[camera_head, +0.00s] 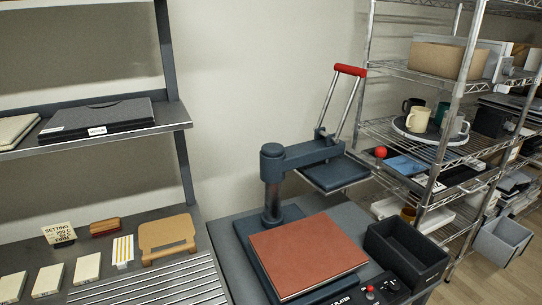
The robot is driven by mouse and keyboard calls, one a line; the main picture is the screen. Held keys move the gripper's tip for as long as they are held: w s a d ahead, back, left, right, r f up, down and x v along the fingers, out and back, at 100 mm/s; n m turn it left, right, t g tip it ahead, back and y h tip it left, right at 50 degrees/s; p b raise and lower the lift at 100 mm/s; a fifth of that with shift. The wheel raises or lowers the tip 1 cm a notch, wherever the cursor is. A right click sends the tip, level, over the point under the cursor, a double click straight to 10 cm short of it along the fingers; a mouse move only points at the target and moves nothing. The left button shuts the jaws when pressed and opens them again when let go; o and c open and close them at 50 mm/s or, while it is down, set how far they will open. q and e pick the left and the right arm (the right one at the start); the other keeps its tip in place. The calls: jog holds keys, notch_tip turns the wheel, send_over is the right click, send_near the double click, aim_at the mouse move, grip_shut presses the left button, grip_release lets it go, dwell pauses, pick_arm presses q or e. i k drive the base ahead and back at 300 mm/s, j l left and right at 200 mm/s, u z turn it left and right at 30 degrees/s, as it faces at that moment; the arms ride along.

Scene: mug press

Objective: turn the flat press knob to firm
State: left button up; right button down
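The flat press (272,165) stands on the bench in the middle, a dark blue-grey machine with a red-gripped lever handle (350,70) raised. Its upper plate (336,174) is swung out to the right, away from the reddish-brown lower pad (307,255). A black control panel (352,294) at the press's front bears a red button or knob (370,288) and a dark round knob (391,286). They are small and cut close to the bottom edge, so the knob's pointer and setting cannot be read. Neither of my grippers is in view.
A black open bin (405,252) stands right beside the panel. A setting card (58,233), several pale blocks and a wooden stand (166,237) lie on the left bench. A wire rack (460,100) with mugs stands at the right.

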aim_at(393, 287)
jog(key=z, duration=1.15)
jog(key=i+l, duration=0.25)
jog(key=l, duration=0.15)
jog(key=i+l, duration=0.2)
jog(key=l, duration=0.2)
jog(key=i+l, duration=0.25)
jog(key=l, duration=0.2)
jog(key=i+l+u, duration=0.15)
jog(key=u, duration=0.25)
jog(key=l+u, duration=0.4)
jog(key=i+j, duration=0.05)
